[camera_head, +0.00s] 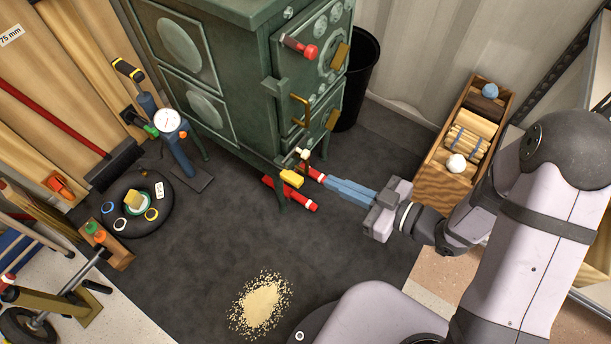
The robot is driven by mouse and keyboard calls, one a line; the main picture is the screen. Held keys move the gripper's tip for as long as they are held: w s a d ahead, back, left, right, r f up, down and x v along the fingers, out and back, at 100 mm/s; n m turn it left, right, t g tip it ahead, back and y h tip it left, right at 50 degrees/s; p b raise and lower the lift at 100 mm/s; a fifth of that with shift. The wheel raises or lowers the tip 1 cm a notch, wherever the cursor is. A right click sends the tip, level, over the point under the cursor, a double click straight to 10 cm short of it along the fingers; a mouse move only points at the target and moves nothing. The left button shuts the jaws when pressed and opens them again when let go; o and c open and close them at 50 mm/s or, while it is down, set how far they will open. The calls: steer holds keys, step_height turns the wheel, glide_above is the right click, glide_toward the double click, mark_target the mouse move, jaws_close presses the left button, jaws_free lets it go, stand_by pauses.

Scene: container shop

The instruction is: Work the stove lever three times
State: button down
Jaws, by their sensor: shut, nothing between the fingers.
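The green cast stove (235,75) stands on legs at top centre, its door side facing right. Low on it, by the legs, are a red bar with a white band (304,201), a yellow block (291,178) and a small white-knobbed piece (303,154). A red handle (303,49) sits higher on the front. I cannot tell for sure which of these is the lever. My gripper (326,181) is shut and empty, its blue fingers reaching left to the stove's lower front. A red piece (312,172) lies at their tips; I cannot tell if they touch.
A black bin (363,80) stands behind the stove, and a wooden crate (446,185) of goods stands right. Pale grains (262,303) lie on the dark mat (215,245), otherwise mostly clear in the middle.

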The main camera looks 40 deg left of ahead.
steer(key=shift+a, duration=0.1)
steer(key=b, duration=0.3)
glide_above(301, 182)
step_height(301, 182, down, 3)
steer(key=shift+r, duration=0.1)
steer(key=shift+w+f+b, duration=0.15)
steer(key=shift+f+b, duration=1)
steer(key=shift+f, duration=0.65)
steer(key=shift+f, duration=0.1)
